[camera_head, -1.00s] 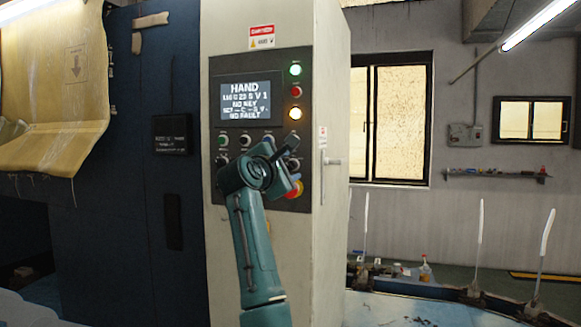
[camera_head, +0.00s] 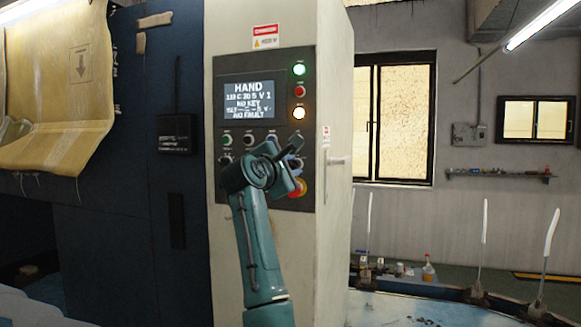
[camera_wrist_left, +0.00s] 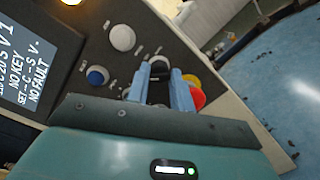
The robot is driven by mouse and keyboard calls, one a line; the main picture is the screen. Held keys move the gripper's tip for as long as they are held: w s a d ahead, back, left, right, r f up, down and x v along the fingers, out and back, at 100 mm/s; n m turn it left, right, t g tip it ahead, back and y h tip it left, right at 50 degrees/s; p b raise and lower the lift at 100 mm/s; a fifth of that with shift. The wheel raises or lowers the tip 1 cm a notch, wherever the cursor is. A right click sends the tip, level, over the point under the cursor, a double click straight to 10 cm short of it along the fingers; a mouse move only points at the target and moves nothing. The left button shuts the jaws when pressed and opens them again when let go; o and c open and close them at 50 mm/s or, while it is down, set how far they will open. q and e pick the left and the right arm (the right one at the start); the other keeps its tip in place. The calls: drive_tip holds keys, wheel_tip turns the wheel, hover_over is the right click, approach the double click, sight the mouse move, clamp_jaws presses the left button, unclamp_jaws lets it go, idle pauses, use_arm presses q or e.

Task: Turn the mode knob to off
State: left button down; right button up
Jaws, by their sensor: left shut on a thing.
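The mode knob (camera_wrist_left: 158,67) is a dark knob on the control panel, seen in the left wrist view between the blue fingers of my left gripper (camera_wrist_left: 160,88). The fingers are shut on it. In the head view my left gripper (camera_head: 288,158) is at the lower right of the panel (camera_head: 290,203), and its wrist hides the knob. The panel's screen (camera_head: 248,101) reads HAND, with NO KEY and NO FAULT below. My right gripper is in neither view.
A red and yellow emergency stop (camera_wrist_left: 194,90) sits close beside the fingers. A white button (camera_wrist_left: 122,38) and a blue button (camera_wrist_left: 97,76) are on the other side. Green and amber lamps glow at the panel's right. A door handle (camera_head: 338,161) sticks out on the cabinet's side.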

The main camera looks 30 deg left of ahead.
use_arm(q)
drive_tip(key=shift+r, duration=0.1)
drive_tip(key=m, duration=0.3)
drive_tip(key=shift+m, duration=0.4)
drive_tip(key=shift+r+m+g, duration=0.1)
drive_tip(key=shift+m+g, duration=0.2)
drive_tip(key=shift+m, duration=1.8)
drive_tip(key=c, duration=1.3)
unclamp_jaws()
drive_tip(key=shift+o, duration=0.2)
drive_tip(key=shift+s, duration=0.1)
